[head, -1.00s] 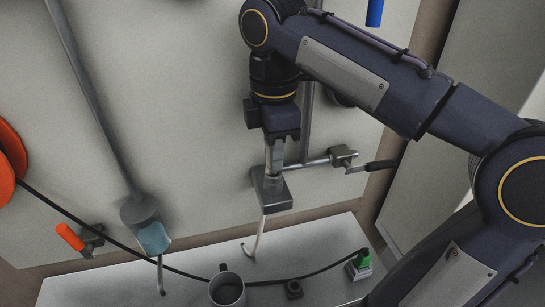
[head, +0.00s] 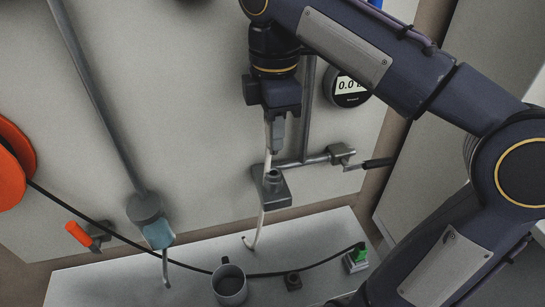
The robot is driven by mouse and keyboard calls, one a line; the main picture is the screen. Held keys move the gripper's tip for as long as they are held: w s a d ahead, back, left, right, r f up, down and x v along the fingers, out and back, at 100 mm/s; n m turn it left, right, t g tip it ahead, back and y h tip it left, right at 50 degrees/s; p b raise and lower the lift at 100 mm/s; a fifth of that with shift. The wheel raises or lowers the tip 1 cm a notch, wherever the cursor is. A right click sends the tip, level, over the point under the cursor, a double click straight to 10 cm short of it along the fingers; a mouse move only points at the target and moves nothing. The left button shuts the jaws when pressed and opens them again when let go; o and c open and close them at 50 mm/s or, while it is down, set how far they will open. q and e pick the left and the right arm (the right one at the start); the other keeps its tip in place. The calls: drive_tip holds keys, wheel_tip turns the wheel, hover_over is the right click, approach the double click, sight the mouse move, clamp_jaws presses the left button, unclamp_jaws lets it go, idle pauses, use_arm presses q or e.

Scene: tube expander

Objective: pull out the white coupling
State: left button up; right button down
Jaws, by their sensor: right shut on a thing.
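My right gripper (head: 275,138) points downward above a grey block (head: 272,187) on the wall-mounted rail. It is shut on a slim white piece, which I take to be the white coupling (head: 267,155). This piece runs from beside the fingers down to the top of the block. Below the block a white tube (head: 259,228) hangs and ends in a small hook near the shelf. I cannot tell whether the white piece and the tube are joined inside the block. My left gripper is not in view.
A round gauge (head: 350,88) hangs on the panel behind my right arm. A clamp (head: 341,154) sits on the rail's right end. A grey mug (head: 229,284), a black cable and a green-topped box (head: 355,260) are on the shelf (head: 315,235). An orange reel (head: 14,165) is at far left.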

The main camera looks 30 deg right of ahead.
drive_tip(key=shift+r, duration=1.5)
